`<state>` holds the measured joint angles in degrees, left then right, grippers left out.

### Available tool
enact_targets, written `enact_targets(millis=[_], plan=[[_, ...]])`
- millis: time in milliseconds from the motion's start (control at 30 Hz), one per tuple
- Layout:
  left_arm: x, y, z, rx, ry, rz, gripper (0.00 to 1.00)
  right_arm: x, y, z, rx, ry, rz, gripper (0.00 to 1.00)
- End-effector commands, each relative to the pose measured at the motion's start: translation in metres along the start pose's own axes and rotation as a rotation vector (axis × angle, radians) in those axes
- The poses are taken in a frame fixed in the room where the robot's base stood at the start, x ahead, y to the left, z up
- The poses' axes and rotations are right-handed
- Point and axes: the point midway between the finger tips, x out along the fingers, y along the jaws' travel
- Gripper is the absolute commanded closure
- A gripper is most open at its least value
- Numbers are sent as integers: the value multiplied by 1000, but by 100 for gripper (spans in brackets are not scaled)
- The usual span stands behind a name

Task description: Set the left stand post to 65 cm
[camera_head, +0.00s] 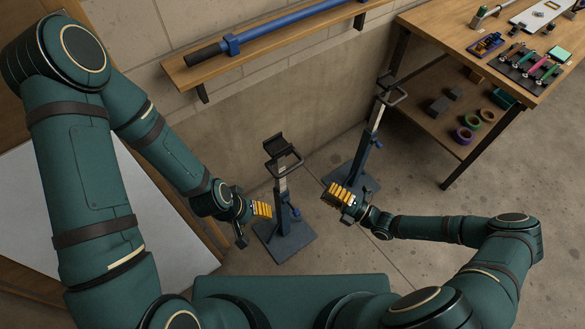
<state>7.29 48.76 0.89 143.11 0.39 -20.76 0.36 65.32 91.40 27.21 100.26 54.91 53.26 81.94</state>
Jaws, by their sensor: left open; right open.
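The left stand (281,203) has a dark blue base plate, an upright post with a pale inner section and a dark cradle on top. A second, similar stand (366,146) is behind it to the right, nearer the workbench. My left gripper (254,215) is open, just left of the left stand's post; whether it touches cannot be told. My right gripper (336,196) is open and empty, to the right of the left stand and in front of the second stand's base. The scale marks on the posts are too small to read.
A wooden wall shelf (270,47) holds a long blue tube with a black end. A wooden workbench (455,45) with tools stands at the upper right, with tape rolls on its lower shelf. The concrete floor at the right is mostly clear.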

Motion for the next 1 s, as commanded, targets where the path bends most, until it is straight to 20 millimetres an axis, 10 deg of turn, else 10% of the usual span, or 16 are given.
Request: enact_targets(millis=[1000], plan=[[-1,0,-1,0,1,0,44,136,1,3,8,-9,4,54]])
